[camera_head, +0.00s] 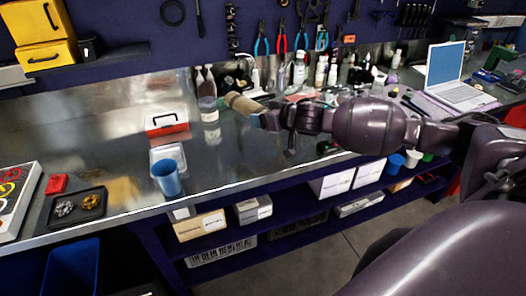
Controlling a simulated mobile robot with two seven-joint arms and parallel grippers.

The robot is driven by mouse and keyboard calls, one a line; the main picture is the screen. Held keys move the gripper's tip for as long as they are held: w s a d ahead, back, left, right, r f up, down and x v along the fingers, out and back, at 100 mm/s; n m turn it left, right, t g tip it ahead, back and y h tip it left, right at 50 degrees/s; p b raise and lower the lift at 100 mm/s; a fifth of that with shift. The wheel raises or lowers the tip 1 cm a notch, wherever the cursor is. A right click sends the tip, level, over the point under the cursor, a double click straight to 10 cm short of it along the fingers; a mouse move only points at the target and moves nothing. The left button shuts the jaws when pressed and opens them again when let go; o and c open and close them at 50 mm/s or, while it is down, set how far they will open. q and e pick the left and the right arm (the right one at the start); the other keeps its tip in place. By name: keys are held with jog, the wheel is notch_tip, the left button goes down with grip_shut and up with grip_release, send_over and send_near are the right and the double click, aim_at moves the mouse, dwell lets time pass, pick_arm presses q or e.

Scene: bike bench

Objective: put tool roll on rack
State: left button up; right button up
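A tan, cylindrical roll (243,103), which looks like the tool roll, is at the tip of my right gripper (262,117). My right arm comes in from the right over the metal bench, and the gripper appears shut on the near end of the roll. The roll points to the upper left, in front of the bottles at the back of the bench. The fingers are small and partly hidden by the wrist. My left gripper is not in view. No part of the scene is clearly recognisable as the rack.
The bench (225,165) has clear metal around a blue cup (167,178), a red-and-white box (167,124) and a black tray (77,208). Bottles (208,95) stand at the back. A laptop (447,75) is at right. Boxes (201,225) fill the shelf below. Tools hang on the wall.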

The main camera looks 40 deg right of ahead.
aim_at(266, 159)
notch_tip(266, 159, down, 13)
jog(key=shift+f+b, duration=0.2)
jog(key=shift+b, duration=0.4)
jog(key=o, duration=1.1)
jog(key=shift+s, duration=0.1)
